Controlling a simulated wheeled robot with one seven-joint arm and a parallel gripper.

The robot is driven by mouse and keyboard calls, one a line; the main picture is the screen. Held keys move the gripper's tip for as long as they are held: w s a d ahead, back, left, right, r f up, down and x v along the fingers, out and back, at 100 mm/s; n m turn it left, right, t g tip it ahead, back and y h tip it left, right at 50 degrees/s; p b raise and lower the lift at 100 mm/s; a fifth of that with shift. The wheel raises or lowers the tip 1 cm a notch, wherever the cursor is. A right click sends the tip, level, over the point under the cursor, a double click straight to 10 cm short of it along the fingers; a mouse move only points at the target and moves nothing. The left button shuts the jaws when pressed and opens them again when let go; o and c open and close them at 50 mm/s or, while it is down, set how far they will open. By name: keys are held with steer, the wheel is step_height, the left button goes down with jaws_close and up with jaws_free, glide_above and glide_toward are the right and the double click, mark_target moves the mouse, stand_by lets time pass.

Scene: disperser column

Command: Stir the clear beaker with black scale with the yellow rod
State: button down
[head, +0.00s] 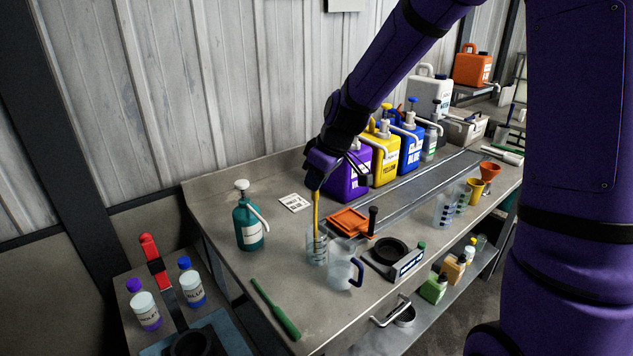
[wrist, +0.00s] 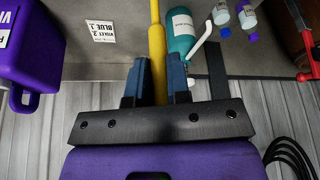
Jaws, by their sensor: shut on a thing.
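My gripper (head: 316,182) is shut on the yellow rod (head: 316,208) above the bench. The rod hangs nearly upright, and its lower end shows within the outline of a clear beaker (head: 317,252) that seems to carry dark scale marks. Whether the tip touches the bottom is too small to tell. In the wrist view, the yellow rod (wrist: 157,45) runs between the two blue-grey fingers of my gripper (wrist: 157,72). The beaker cannot be made out in the wrist view.
A clear jug with a dark handle (head: 341,272) stands right beside the beaker. A teal pump bottle (head: 249,228) stands left, a green tool (head: 277,310) lies in front. An orange tray (head: 350,222) and black-topped device (head: 390,252) are right; purple (head: 350,178) and yellow (head: 386,165) jugs stand behind.

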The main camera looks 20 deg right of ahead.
steer(key=shift+r, duration=4.85)
steer(key=shift+r, duration=2.5)
